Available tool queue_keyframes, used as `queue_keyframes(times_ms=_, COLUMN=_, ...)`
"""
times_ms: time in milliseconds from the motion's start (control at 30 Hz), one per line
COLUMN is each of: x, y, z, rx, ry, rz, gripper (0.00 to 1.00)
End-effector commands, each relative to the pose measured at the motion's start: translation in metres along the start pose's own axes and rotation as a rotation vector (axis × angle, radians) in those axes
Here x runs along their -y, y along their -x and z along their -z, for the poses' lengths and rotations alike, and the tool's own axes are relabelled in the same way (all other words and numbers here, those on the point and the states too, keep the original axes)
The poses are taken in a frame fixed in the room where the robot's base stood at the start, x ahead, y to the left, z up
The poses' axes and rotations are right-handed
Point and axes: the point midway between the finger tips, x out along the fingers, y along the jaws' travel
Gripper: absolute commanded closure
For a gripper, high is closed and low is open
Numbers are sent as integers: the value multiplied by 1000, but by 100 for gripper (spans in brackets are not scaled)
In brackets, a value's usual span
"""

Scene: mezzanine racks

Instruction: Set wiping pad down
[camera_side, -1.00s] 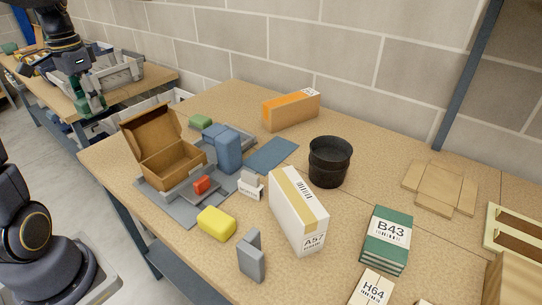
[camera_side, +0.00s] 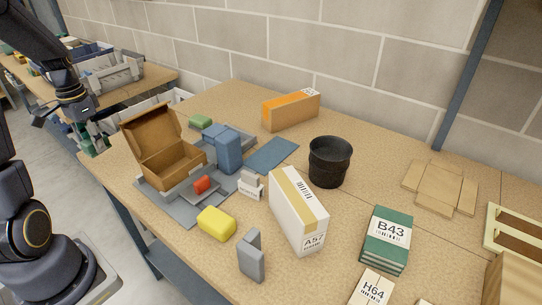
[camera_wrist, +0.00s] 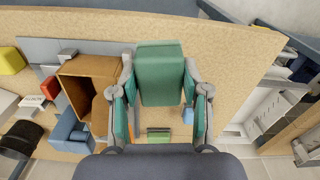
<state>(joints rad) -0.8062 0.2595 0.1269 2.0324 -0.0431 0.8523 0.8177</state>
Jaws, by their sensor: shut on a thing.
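My gripper (camera_wrist: 159,68) is shut on a green block-shaped pad (camera_wrist: 160,88), gripped by its two sides in the wrist view. In the side view my gripper (camera_side: 90,142) hangs low at the left end of the workbench (camera_side: 345,235), beside its edge; I cannot tell its height above the top. The held pad is hard to make out there. A second, smaller green block (camera_side: 200,121) lies behind the open cardboard box (camera_side: 182,168); it also shows below the held pad in the wrist view (camera_wrist: 159,134).
The cardboard box stands on a grey mat (camera_side: 183,211) with a red piece (camera_side: 202,184) and blue blocks (camera_side: 228,151) near it.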

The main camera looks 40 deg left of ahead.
Motion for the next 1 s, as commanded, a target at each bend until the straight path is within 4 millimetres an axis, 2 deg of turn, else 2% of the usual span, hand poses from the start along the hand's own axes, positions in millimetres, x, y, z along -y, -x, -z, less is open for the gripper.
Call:
queue_keyframes(times_ms=167, x=8, y=-6, z=11, rx=1, ry=0, rz=0, gripper=89)
queue_keyframes(times_ms=467, x=50, y=-42, z=77, rx=1, ry=0, rz=-1, gripper=89)
queue_keyframes(times_ms=600, x=61, y=-69, z=95, rx=3, ry=1, rz=-2, gripper=89)
queue_keyframes(times_ms=867, x=72, y=-90, z=112, rx=0, ry=0, rz=0, gripper=89)
queue_keyframes(times_ms=1000, x=76, y=-110, z=118, rx=3, ry=1, rz=-3, gripper=89)
